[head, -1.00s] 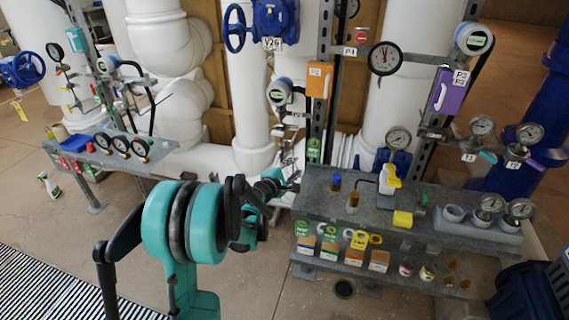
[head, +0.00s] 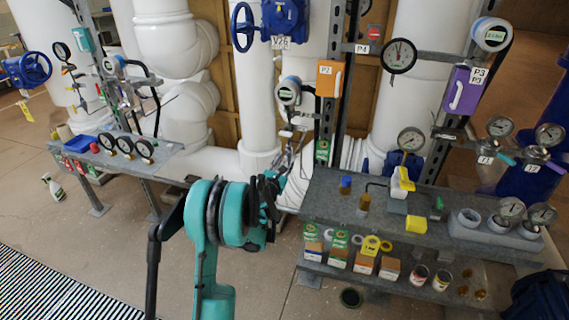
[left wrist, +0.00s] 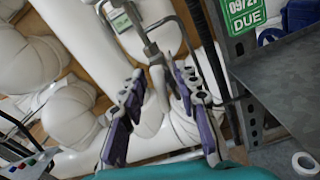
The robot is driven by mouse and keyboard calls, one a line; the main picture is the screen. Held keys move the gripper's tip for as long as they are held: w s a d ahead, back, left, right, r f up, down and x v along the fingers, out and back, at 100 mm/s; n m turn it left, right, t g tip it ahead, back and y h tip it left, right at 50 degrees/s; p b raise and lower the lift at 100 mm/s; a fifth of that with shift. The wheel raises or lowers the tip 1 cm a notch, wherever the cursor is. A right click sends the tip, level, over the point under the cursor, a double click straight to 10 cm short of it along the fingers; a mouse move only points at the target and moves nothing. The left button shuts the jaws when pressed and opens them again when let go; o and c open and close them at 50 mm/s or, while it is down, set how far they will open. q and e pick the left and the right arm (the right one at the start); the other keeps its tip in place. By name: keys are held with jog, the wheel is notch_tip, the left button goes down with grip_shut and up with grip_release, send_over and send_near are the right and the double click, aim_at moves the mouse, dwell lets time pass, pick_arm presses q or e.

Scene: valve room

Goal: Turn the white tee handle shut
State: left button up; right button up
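My left gripper (head: 283,168) is in front of the thin vertical line under the round gauge head labelled in green (head: 288,91). In the left wrist view my left gripper (left wrist: 160,78) has its two purple-padded fingers apart, one on each side of a grey fitting (left wrist: 154,52) on the thin tube. I see nothing held between the pads. A small pale bar, which looks like the white tee handle (head: 286,133), is on that line just above the gripper in the head view. Its exact angle is too small to tell. My right gripper is in neither view.
A grey two-level bench (head: 325,203) with bottles, boxes and gauges stands right of the gripper. Large white pipes (head: 258,100) run behind it. A metal post (head: 327,110) with an orange box (head: 328,77) rises beside the line. Open floor (head: 110,235) lies to the left.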

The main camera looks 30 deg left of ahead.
pick_arm(q)
grip_shut()
jog(key=shift+m, duration=0.3)
jog(key=m, duration=0.3)
jog(key=shift+d+m, duration=0.15)
jog(key=shift+m, duration=0.25)
jog(key=m, duration=0.3)
jog(key=shift+w+d+f+m, duration=0.1)
jog(key=shift+f+m, duration=0.05)
jog(key=shift+m, duration=0.15)
jog(key=m, duration=0.6)
jog(key=shift+d+f+m, duration=0.1)
jog(key=shift+f+m, duration=0.15)
jog(key=shift+m, duration=0.35)
